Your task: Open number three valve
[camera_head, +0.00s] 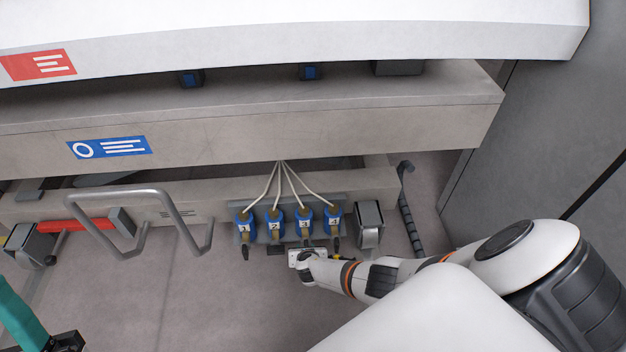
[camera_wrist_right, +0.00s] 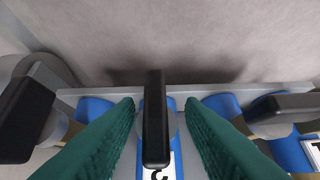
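The number three valve (camera_head: 304,221) is a blue body with a white "3" label, third from left in a row of numbered valves in the head view. My right gripper (camera_head: 305,256) is just in front of and below it and hides most of its handle. In the right wrist view, the right gripper's teal fingers (camera_wrist_right: 160,108) are open on either side of a black lever handle (camera_wrist_right: 156,125), with a gap on each side. The label under that handle is only partly visible. My left gripper (camera_head: 42,330) shows only partly at the lower left of the head view.
Neighbouring valves one (camera_head: 244,229), two (camera_head: 274,226) and four (camera_head: 333,220) are close by. In the wrist view, black handles flank the fingers at left (camera_wrist_right: 26,118) and right (camera_wrist_right: 287,106). A metal bar handle (camera_head: 140,195) stands to the left. Open floor lies in front.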

